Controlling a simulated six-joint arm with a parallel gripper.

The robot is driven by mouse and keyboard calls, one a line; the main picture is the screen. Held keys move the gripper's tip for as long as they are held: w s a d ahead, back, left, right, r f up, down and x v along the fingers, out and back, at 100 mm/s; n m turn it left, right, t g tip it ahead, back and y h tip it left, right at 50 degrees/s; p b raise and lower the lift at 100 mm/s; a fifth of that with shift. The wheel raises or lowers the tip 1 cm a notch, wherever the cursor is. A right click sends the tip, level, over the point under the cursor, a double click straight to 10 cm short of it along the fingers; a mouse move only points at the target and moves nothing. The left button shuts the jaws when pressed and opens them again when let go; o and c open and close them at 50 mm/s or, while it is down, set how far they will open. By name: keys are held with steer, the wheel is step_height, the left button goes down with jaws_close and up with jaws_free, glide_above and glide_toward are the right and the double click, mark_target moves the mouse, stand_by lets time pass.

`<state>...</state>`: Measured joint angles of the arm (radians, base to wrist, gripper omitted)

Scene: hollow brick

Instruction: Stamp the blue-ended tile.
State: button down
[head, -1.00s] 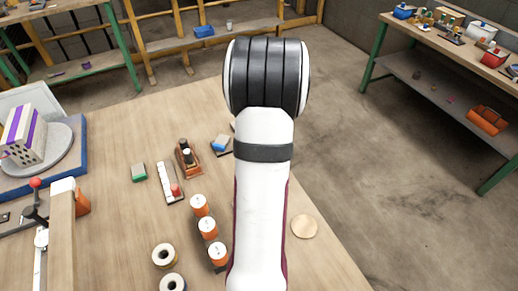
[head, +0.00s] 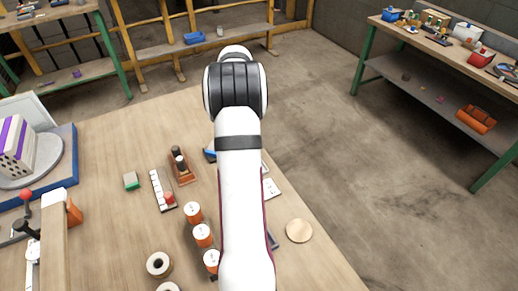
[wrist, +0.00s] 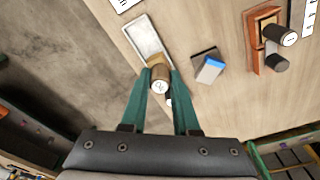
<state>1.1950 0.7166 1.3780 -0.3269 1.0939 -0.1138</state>
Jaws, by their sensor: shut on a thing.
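My gripper (wrist: 163,78) is shut on a stamp (wrist: 159,75), a short brown cylinder with a pale marked end. They are at the near end of a shallow white-rimmed tray (wrist: 139,24); I cannot tell whether the stamp touches it. The blue-ended tile (wrist: 209,68) lies apart, right of my gripper in the wrist view. In the head view only part of the blue-ended tile (head: 209,153) shows beside my arm. My arm hides the gripper and the held stamp there. A wooden rack (wrist: 253,42) with two dark-handled stamps stands farther right in the wrist view.
In the head view, a green-ended tile (head: 131,181), a white strip with a red piece (head: 162,190), several orange cylinders (head: 203,235) and a round wooden disc (head: 299,230) are on the table. A lever device (head: 45,235) stands at left. Bare table lies between.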

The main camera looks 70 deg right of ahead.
steer(key=w+d+f, duration=0.1)
steer(key=w+d, duration=0.2)
steer(key=w, duration=0.9)
steer(key=shift+w+f, duration=0.1)
steer(key=shift+f, duration=2.9)
steer(key=shift+f, duration=0.5)
step_height(320, 180, up, 7)
